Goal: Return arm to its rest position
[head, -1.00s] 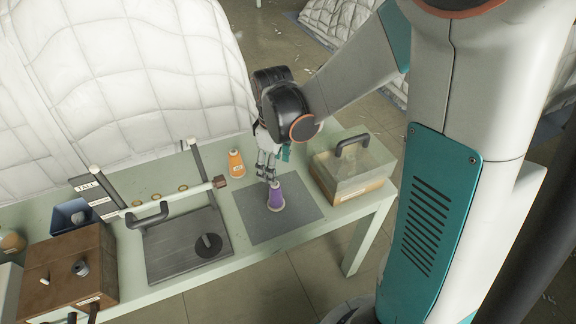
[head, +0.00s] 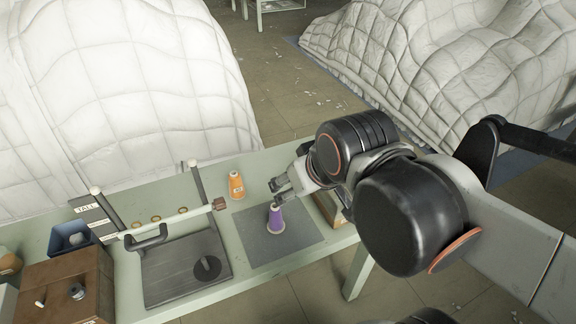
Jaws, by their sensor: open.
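My gripper (head: 277,193) is open in the head view, with its fingers pointing left. It is just above and slightly behind the purple spool (head: 275,219), and no thing shows between its fingers. The purple spool stands upright on the dark grey mat (head: 290,238). My arm reaches in from the right and hides most of the clear-lidded box at the table's right end. Whether the fingertips touch the spool's top I cannot tell.
An orange spool (head: 236,186) stands behind the mat on the green table (head: 270,163). A rack with a bar and a dark board (head: 185,268) stand to the left, with a wooden box (head: 62,278) and blue bin (head: 72,237) beyond. White duvet heaps (head: 120,80) lie behind.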

